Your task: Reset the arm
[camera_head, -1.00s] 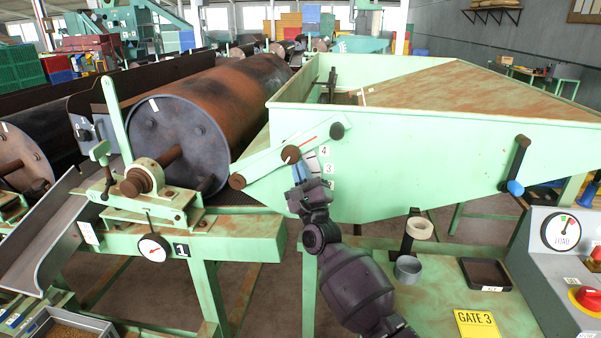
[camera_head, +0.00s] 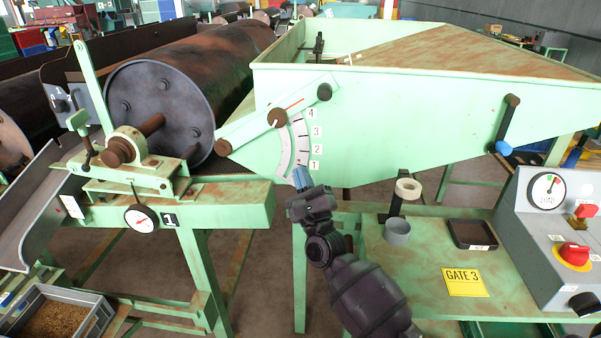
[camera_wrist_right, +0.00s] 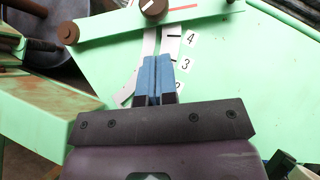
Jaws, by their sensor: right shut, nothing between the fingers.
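My right gripper (camera_head: 300,178) is in front of the green hopper (camera_head: 400,125), just below the curved white scale (camera_head: 287,150) marked 1 to 4. Its blue fingers are shut with nothing between them. In the right wrist view the closed fingertips (camera_wrist_right: 155,62) overlap the lower scale and hide part of it. The pivoting lever (camera_head: 262,122) with brown knobs lies slanted above the gripper, apart from it. My left gripper is not in view.
A large rusty drum (camera_head: 205,75) lies behind at left. A dial gauge (camera_head: 141,218) hangs on the green frame. At right are a grey control box (camera_head: 535,225), a dark tray (camera_head: 472,234), a grey cup (camera_head: 397,231) and a yellow GATE 3 sign (camera_head: 463,282).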

